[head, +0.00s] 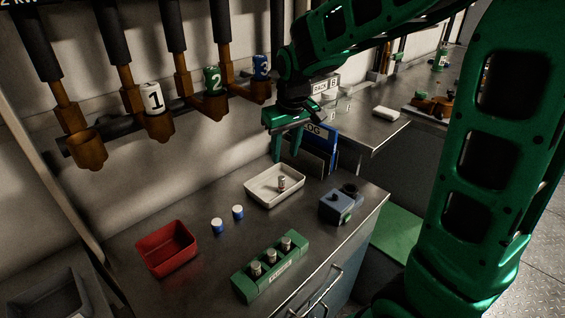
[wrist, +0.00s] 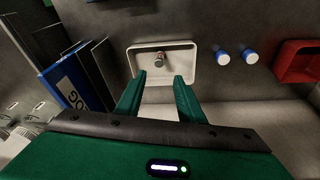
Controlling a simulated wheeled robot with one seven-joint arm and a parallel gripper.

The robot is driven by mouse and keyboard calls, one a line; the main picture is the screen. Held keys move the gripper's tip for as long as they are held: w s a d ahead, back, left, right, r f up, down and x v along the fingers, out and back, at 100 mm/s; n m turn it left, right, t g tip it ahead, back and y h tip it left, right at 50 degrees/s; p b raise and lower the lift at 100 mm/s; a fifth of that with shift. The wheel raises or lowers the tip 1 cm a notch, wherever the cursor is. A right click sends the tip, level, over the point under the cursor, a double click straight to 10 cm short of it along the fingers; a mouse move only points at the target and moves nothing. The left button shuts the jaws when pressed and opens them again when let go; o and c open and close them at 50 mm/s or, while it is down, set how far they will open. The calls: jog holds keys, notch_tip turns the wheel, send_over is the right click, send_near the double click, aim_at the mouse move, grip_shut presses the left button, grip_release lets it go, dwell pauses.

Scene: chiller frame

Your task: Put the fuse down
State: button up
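A small pale cylinder with a metal end, which looks like the fuse (head: 282,184), stands in the white tray (head: 262,201) on the metal worktop. It also shows in the wrist view (wrist: 162,58), inside the tray (wrist: 190,75). My gripper (head: 287,157) is above the back of the tray, clear of the fuse. In the wrist view its two fingers (wrist: 160,78) are spread apart with nothing between them.
A red bin (head: 167,250), two blue-and-white cylinders (head: 227,219), a green block holding three cylinders (head: 270,268) and a blue-grey device (head: 338,207) share the worktop. A blue binder (head: 322,145) stands behind.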

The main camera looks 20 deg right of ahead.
jog(key=shift+v, duration=1.2)
jog(key=s+d+f+m+g, duration=0.1)
jog(key=s+d+m, duration=0.3)
jog(key=s, duration=1.1)
jog(key=s+d+f+m+g, duration=0.1)
jog(key=s+d+m, duration=0.3)
jog(key=s+d, duration=0.6)
jog(key=s+f, duration=0.1)
jog(key=s, duration=0.3)
jog(key=shift+s+d+g, duration=0.35)
jog(key=shift+d+g, duration=0.05)
jog(key=shift+w+f, duration=0.35)
jog(key=shift+w, duration=0.35)
jog(key=shift+s, duration=0.1)
jog(key=shift+c, duration=0.5)
jog(key=shift+s, duration=0.1)
